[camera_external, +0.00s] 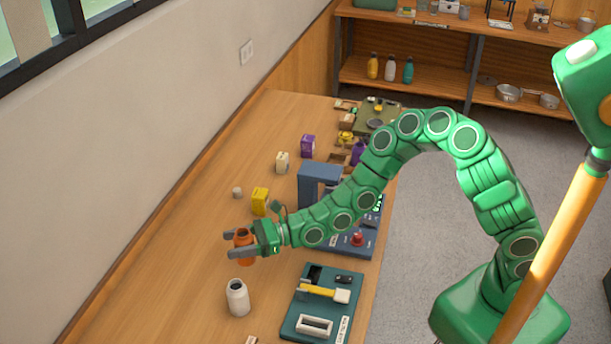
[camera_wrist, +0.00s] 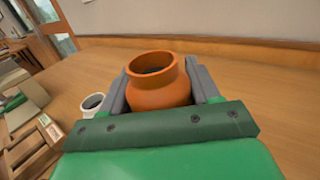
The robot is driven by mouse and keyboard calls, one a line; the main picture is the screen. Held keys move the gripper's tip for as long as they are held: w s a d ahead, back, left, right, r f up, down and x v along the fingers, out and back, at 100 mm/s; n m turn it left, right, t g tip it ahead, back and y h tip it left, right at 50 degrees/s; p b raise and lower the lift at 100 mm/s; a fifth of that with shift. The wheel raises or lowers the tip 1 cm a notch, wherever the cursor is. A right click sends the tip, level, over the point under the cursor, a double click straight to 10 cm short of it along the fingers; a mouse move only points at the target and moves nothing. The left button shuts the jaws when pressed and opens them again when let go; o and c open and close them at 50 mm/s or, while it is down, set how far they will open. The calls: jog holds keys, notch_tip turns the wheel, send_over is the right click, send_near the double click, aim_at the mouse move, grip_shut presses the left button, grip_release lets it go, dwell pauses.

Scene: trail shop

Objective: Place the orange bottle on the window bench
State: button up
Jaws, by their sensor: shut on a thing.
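The orange bottle (camera_external: 244,241) is held upright between the two grey fingers of my gripper (camera_external: 233,244), over the long wooden window bench (camera_external: 190,265). In the wrist view the orange bottle (camera_wrist: 160,85) has an open round mouth and a finger on each side of it. Its lower part is hidden by my gripper, and I cannot tell whether its base touches the bench. The bench's bare wood (camera_wrist: 255,90) shows beyond the fingers.
A white bottle (camera_external: 238,297) stands close by on the bench, nearer the camera. A teal tray of tools (camera_external: 323,302) lies to the right. Bare wood is free to the left, towards the wall (camera_external: 180,90).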

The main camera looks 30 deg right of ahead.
aim_at(248, 239)
jog(key=shift+f, duration=3.25)
jog(key=shift+f, duration=0.1)
jog(key=o, duration=1.2)
jog(key=shift+s+d, duration=0.15)
jog(key=shift+d, duration=1.05)
jog(key=r, duration=0.3)
jog(key=shift+s+d+r, duration=0.1)
jog(key=shift+d+r, duration=0.1)
jog(key=shift+d, duration=0.05)
jog(key=shift+r, duration=1.9)
jog(key=shift+r, duration=0.1)
